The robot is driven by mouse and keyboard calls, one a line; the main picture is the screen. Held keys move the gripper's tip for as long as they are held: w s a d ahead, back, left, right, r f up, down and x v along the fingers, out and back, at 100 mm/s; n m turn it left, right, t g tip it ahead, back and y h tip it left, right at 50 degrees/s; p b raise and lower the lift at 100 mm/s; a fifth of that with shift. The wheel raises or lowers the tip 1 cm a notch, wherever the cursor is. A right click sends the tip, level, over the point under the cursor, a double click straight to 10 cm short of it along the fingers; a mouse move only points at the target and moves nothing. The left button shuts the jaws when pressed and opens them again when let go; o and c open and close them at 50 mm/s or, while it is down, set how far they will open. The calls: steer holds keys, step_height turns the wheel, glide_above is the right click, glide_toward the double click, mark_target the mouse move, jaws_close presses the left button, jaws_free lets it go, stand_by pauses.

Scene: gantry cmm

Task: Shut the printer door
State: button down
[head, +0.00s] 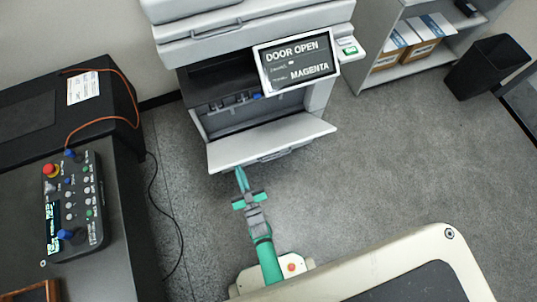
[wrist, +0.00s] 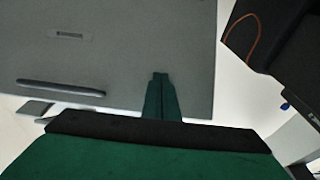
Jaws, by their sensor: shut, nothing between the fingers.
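The printer (head: 250,40) stands at the top of the head view, and its screen reads DOOR OPEN and MAGENTA. Its door (head: 265,142) is folded down and outward, with a handle along its front edge. The dark interior shows above it. My gripper (head: 241,178) is shut and empty, just in front of the door's front edge, left of its middle. In the wrist view, the shut fingers (wrist: 160,88) overlap a grey panel (wrist: 140,40) with a bar handle, which looks like the door's outer face. I cannot tell whether they touch it.
A dark bench with a control pendant (head: 72,205) stands at the left, with an orange cable (head: 105,122) and a black cord on the floor. A shelf with boxes (head: 410,45) and a black bin (head: 487,67) are at upper right. Floor right of the door is clear.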

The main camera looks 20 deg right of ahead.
mark_target(235, 159)
steer(key=shift+w+r, duration=1.25)
steer(key=shift+r, duration=0.3)
steer(key=shift+w+a+r, duration=0.1)
steer(key=shift+w+r, duration=1)
steer(key=shift+w, duration=0.15)
steer(key=shift+w+r, duration=0.4)
steer(key=shift+w, duration=0.25)
steer(key=shift+w+r, duration=0.4)
steer(key=shift+w, duration=0.2)
steer(key=shift+w+a+r, duration=0.1)
steer(key=shift+w+r, duration=0.3)
steer(key=shift+w, duration=0.3)
steer(key=w+r, duration=0.2)
steer(key=w, duration=0.5)
steer(key=shift+w+r, duration=0.15)
steer(key=shift+w, duration=0.05)
steer(key=shift+a, duration=0.1)
